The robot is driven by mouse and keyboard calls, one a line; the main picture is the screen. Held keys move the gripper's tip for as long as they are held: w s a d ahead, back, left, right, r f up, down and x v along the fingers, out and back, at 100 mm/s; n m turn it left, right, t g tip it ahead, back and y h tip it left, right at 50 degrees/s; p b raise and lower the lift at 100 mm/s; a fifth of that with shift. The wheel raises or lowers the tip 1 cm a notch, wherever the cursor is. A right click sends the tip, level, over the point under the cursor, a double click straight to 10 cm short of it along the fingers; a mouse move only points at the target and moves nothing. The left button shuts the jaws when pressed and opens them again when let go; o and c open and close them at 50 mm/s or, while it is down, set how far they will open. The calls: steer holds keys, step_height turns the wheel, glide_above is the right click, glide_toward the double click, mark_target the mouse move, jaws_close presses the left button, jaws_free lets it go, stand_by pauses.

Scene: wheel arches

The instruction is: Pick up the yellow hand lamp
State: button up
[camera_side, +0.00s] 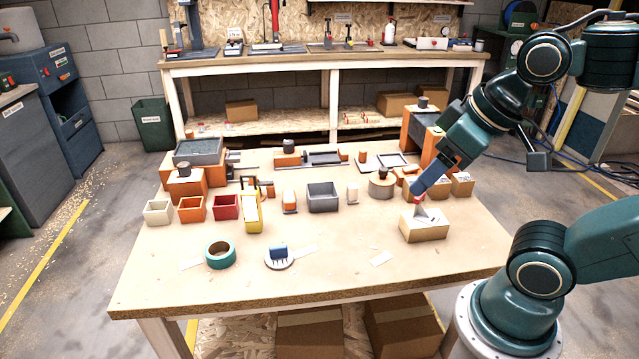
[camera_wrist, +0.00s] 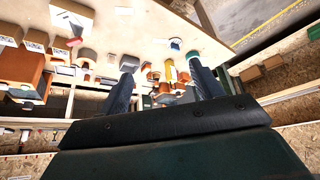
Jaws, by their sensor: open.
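The yellow hand lamp (camera_side: 251,213) stands on the workbench left of centre in the side view, beside a red bin. In the wrist view a yellow thing (camera_wrist: 170,70), which looks like the lamp, shows small between my fingers in the picture but well beyond them. My gripper (camera_side: 418,196) is at the right side of the bench, above an open cardboard box, far to the right of the lamp. In the wrist view my gripper (camera_wrist: 161,61) has its two fingers wide apart with nothing held between them.
The open cardboard box (camera_side: 424,231) is just below my gripper. A red bin (camera_side: 225,207) is left of the lamp. A teal tape roll (camera_side: 220,255) lies in front. The bench front is mostly clear.

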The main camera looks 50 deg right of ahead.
steer(key=w+r+m, duration=0.3)
steer(key=w+r, duration=0.1)
steer(key=w, duration=0.6)
steer(key=m+g+h, duration=0.3)
steer(key=m+h, duration=0.1)
steer(key=m, duration=0.3)
glide_above(248, 190)
steer(key=s+a, duration=0.3)
steer(key=a, duration=0.1)
step_height(248, 190, down, 14)
steer(key=shift+d+r, duration=0.1)
steer(key=shift+y, duration=0.3)
steer(key=shift+x, duration=4.25)
